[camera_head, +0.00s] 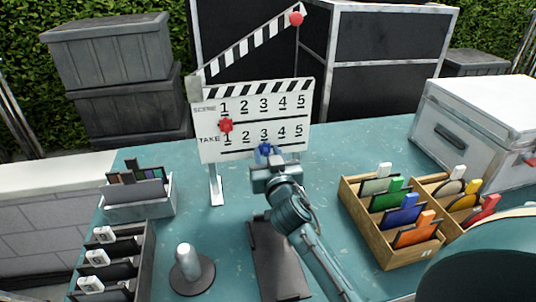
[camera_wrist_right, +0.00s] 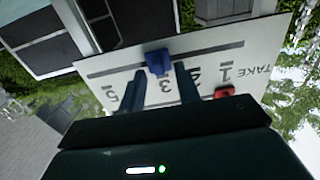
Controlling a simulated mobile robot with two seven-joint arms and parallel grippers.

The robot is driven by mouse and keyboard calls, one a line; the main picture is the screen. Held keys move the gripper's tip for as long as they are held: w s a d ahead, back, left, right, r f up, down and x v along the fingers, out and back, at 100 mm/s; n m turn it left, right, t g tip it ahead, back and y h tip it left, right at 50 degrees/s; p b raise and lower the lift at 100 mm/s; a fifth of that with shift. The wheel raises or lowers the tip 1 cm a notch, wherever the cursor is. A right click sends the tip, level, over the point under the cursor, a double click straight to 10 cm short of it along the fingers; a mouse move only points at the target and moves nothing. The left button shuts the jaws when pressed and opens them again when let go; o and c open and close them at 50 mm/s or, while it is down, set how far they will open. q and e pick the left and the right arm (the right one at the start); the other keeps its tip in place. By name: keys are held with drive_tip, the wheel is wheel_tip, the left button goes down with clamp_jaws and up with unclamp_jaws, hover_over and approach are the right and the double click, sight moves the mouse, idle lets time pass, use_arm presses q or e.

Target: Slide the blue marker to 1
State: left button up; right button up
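The white clapperboard (camera_head: 290,103) stands on the teal table with SCENE and TAKE rows numbered 1 to 5. The blue marker (camera_head: 264,149) sits on the lower slot, by the 3 of the TAKE row. The red marker (camera_head: 226,125) sits on the upper slot, near 1. My right gripper (camera_head: 275,163) is in front of the board at the blue marker. In the right wrist view my right gripper (camera_wrist_right: 160,78) is open, its fingers on either side of the blue marker (camera_wrist_right: 158,62); contact cannot be told. My left gripper is not in view.
A wooden holder (camera_head: 378,246) with several coloured cards stands at right, before a white case (camera_head: 478,128). A grey tray (camera_head: 140,212) and a dark holder (camera_head: 117,245) stand at left. A grey knobbed stand (camera_head: 190,272) is at the front. The table between board and wooden holder is clear.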

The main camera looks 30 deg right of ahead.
drive_tip(key=shift+c, duration=0.2)
clamp_jaws()
idle(0.3)
